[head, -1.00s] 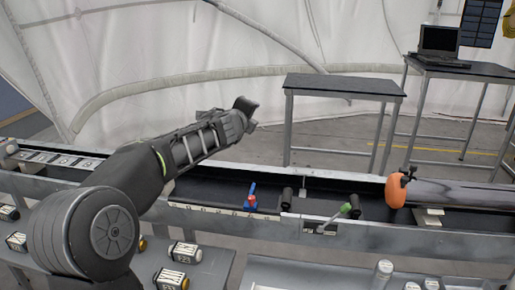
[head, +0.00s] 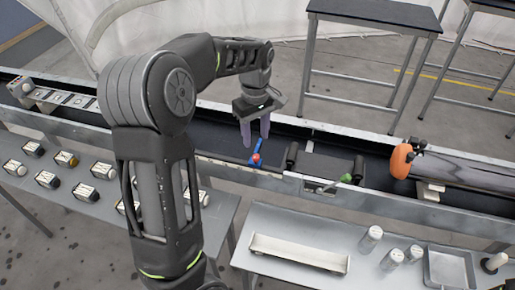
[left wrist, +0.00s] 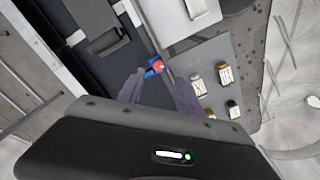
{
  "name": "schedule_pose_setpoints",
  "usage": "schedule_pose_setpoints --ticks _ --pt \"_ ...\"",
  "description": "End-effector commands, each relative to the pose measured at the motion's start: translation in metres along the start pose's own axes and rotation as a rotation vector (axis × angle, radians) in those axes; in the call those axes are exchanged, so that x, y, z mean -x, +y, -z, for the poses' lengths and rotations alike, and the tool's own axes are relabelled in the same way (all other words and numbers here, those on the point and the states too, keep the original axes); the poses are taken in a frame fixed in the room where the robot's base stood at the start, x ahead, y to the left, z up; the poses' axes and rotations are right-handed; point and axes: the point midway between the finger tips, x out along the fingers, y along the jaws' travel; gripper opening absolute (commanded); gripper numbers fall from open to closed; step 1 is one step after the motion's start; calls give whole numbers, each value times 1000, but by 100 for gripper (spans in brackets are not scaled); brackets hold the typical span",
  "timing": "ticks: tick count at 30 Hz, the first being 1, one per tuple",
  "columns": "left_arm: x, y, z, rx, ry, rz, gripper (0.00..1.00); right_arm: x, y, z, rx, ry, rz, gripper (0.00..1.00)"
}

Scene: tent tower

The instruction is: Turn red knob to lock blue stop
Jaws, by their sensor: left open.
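The blue stop (head: 258,146) stands at the near wall of the long dark trough, with the small red knob (head: 255,157) at its base. In the left wrist view the red knob (left wrist: 158,65) sits beside the blue stop (left wrist: 149,73), just ahead of the fingers. My left gripper (head: 254,142) points down over the trough. Its two purple-grey fingers are apart with nothing between them, slightly above and close to the blue stop. It also shows in the left wrist view (left wrist: 152,90). My right gripper is out of view.
An orange-collared cylinder (head: 400,161) lies further right in the trough (head: 215,127). Near tables hold several labelled blocks, a white tray (head: 298,254) and jars. A dark-topped table (head: 375,14) stands behind.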

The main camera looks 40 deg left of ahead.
Motion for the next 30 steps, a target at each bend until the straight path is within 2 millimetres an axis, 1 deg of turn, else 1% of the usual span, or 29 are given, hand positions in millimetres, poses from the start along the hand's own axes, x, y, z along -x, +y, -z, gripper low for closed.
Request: schedule_pose_setpoints --ticks 10,14,17,24,27,30 --pt "-1 1 1 8 4 -2 42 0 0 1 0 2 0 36" --pt "-8 0 1 7 3 0 42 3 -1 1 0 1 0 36" --pt "-19 0 1 8 3 1 42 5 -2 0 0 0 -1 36" --pt "-56 0 1 7 3 2 42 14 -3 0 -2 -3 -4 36" --pt "-68 0 2 6 4 0 42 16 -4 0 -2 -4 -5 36" --pt "-76 1 2 6 4 -1 42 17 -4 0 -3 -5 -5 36"
